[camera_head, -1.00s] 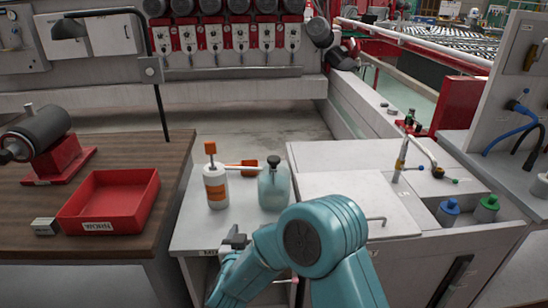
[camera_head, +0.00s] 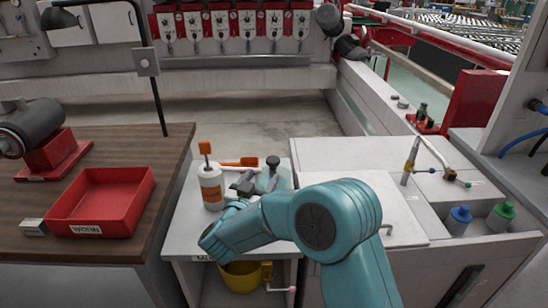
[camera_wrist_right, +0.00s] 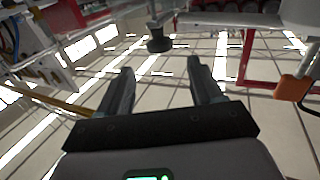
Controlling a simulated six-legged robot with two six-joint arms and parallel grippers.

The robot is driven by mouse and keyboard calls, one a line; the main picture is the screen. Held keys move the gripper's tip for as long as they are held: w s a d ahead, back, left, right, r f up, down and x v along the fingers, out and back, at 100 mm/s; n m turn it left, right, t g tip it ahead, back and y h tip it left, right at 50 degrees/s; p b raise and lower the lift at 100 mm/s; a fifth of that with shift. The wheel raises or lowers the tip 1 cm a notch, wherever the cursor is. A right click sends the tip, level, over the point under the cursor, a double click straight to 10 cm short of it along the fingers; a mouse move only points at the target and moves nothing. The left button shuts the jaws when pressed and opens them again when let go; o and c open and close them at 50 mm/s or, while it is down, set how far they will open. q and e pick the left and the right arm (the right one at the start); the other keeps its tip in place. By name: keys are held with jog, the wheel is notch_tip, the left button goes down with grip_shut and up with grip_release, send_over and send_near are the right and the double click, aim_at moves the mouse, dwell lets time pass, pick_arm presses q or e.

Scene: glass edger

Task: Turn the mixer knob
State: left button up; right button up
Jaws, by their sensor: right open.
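A dark knob (camera_head: 272,161) tops the teal jug on the small white bench, mostly hidden behind my right gripper (camera_head: 258,182). No label marks it as the mixer knob. In the right wrist view a dark round knob (camera_wrist_right: 158,43) on a short stem appears beyond my open fingers (camera_wrist_right: 160,66), roughly in line with the gap and apart from them. The right gripper is empty. My left gripper is not in view.
A white bottle with orange top (camera_head: 210,185) stands left of my gripper, with an orange-handled tool (camera_head: 238,162) behind. A red tray (camera_head: 100,203) is left. Blue (camera_head: 459,214) and green (camera_head: 503,212) caps stand right.

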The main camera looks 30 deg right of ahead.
aim_at(271, 164)
jog(key=p+x, duration=0.1)
jog(key=x, duration=0.8)
jog(key=shift+w+r, duration=0.1)
jog(key=shift+d+r, duration=0.1)
jog(key=shift+d, duration=0.2)
jog(key=shift+w+d, duration=0.1)
jog(key=c, duration=1)
